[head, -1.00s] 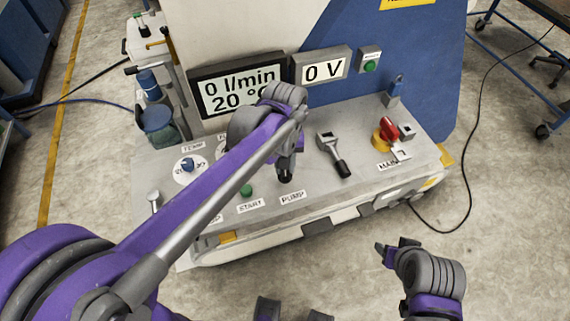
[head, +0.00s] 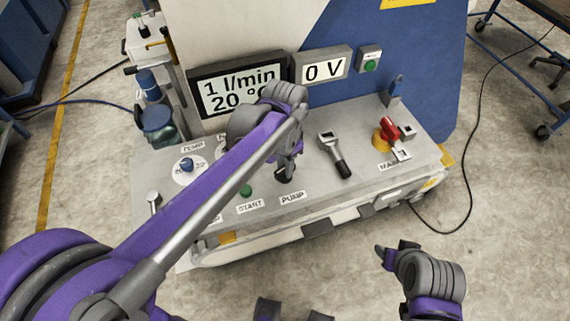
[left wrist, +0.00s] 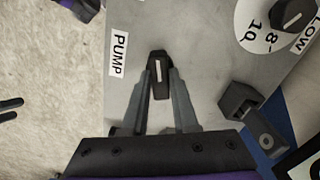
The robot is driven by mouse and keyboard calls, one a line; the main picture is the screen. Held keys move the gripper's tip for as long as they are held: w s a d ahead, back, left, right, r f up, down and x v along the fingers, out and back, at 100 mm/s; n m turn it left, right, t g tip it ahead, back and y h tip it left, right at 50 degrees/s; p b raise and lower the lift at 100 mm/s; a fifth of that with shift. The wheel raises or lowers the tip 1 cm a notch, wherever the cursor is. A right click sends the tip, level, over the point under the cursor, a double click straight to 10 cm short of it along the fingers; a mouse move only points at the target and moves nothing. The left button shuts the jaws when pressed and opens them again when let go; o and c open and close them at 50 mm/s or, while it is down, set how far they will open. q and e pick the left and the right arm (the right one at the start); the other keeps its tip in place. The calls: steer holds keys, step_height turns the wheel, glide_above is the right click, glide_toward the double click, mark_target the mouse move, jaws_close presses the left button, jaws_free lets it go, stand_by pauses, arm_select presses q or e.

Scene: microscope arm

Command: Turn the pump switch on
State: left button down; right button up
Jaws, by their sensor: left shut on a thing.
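The pump switch is a small black knob with a white line. It shows in the left wrist view (left wrist: 158,72), beside the PUMP label (left wrist: 119,55), with its line running along the picture's vertical. My left gripper (left wrist: 160,85) is shut on the knob, one finger on each side. In the head view my left gripper (head: 287,168) reaches down to the panel just above the PUMP label (head: 292,197) and mostly hides the knob.
The grey panel (head: 260,215) also carries a green START button (head: 246,190), a TEMP knob (head: 187,164), a black-handled lever (head: 336,155) and a red main switch (head: 389,130). The display (head: 238,88) reads 1 l/min; another display (head: 322,69) reads 0 V.

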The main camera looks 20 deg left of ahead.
arm_select(q)
steer(key=shift+m, duration=1.9)
steer(key=c, duration=0.7)
jaws_free()
step_height(320, 180, up, 11)
steer(key=shift+f+p, duration=0.1)
steer(key=shift+p, duration=0.25)
